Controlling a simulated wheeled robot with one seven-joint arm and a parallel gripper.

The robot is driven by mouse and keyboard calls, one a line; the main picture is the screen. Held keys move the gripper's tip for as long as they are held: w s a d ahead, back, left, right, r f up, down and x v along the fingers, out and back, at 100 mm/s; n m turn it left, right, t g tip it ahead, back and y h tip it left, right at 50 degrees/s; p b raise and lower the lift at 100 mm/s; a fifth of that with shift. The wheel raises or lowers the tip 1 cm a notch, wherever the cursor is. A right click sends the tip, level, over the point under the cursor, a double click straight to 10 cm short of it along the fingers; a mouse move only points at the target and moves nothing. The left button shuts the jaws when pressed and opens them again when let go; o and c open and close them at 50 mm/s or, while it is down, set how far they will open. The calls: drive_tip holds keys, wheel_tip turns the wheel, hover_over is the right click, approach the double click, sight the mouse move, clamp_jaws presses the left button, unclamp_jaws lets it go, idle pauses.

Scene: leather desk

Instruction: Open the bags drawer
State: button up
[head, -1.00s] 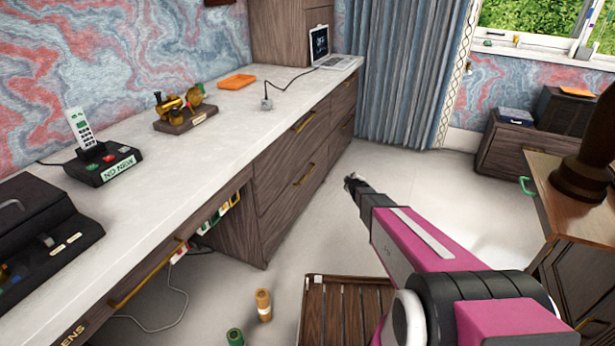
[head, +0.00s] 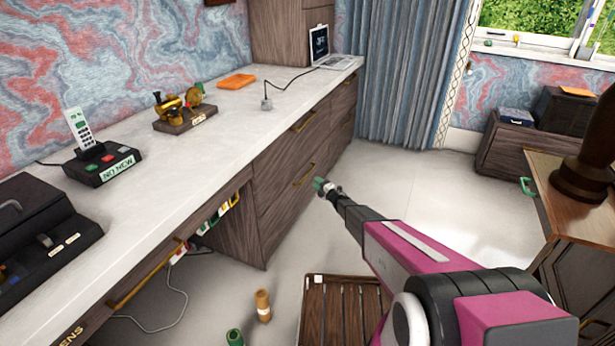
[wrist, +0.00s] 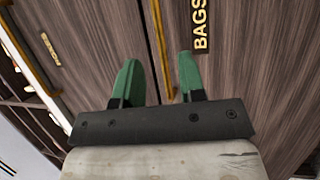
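The bags drawer (wrist: 235,60) has a dark wood front with a gold "BAGS" label (wrist: 200,25) in the wrist view. A long gold handle (wrist: 159,40) runs beside the label and shows between my two green fingers. My gripper (wrist: 158,60) is open, with nothing clamped; I cannot tell whether the fingertips reach around the handle or stop short of it. In the head view my gripper (head: 318,186) is close to the lower drawer (head: 283,200) and its gold handle (head: 304,174). The label cannot be read there. The drawer fronts look flush and shut.
Another gold handle (wrist: 50,48) shows at the left of the wrist view. The white desktop (head: 230,125) lies above the drawers. A slatted wooden piece (head: 340,310) and a small brown cylinder (head: 263,303) are on the floor. A cabinet (head: 570,205) stands at right.

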sight(308, 174)
drive_tip(key=x, duration=0.8)
drive_tip(key=shift+w, duration=0.1)
clamp_jaws()
